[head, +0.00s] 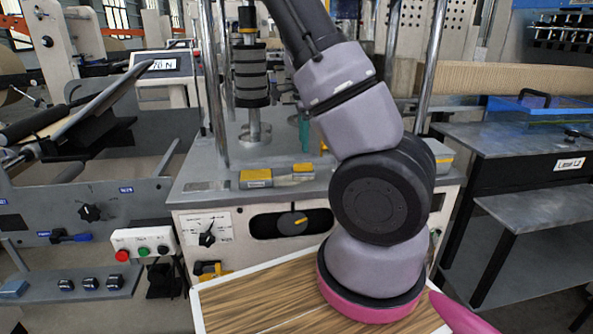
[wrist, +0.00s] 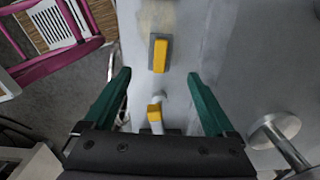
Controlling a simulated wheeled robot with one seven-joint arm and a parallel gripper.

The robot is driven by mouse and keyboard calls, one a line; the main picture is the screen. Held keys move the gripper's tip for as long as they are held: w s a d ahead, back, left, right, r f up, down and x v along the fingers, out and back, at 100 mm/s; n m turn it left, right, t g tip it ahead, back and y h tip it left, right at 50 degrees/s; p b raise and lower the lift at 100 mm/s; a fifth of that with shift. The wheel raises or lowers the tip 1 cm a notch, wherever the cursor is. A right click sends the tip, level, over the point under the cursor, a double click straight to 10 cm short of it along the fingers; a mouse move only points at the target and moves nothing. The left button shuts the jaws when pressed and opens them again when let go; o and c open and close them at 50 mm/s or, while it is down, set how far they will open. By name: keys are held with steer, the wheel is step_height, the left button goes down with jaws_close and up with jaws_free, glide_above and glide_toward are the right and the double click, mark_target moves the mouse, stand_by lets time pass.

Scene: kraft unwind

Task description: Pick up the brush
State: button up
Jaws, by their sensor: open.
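Two small yellow-and-grey pieces lie on the grey machine top; which one is the brush is not clear. One, a yellow block on a grey base (head: 255,178), lies to the left; it also shows in the wrist view as a yellow block (wrist: 160,55), beyond the fingertips. The other, a smaller yellow-topped piece (head: 303,169), lies to its right. In the wrist view this smaller piece (wrist: 154,112) appears between the fingers, with a pale part beside it, partly hidden by the gripper body. My gripper (wrist: 158,74) is open and empty, its two green fingers spread over the machine top.
Metal posts and a stack of dark discs (head: 250,75) stand at the back of the machine top. A round post foot (wrist: 275,130) is right of the fingers. A blue-topped bench (head: 540,112) stands at right, a control box (head: 143,243) at left.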

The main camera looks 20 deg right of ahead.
mark_target(303, 164)
step_height(303, 164, down, 10)
steer(key=shift+r, duration=0.15)
stand_by(0.3)
jaws_close()
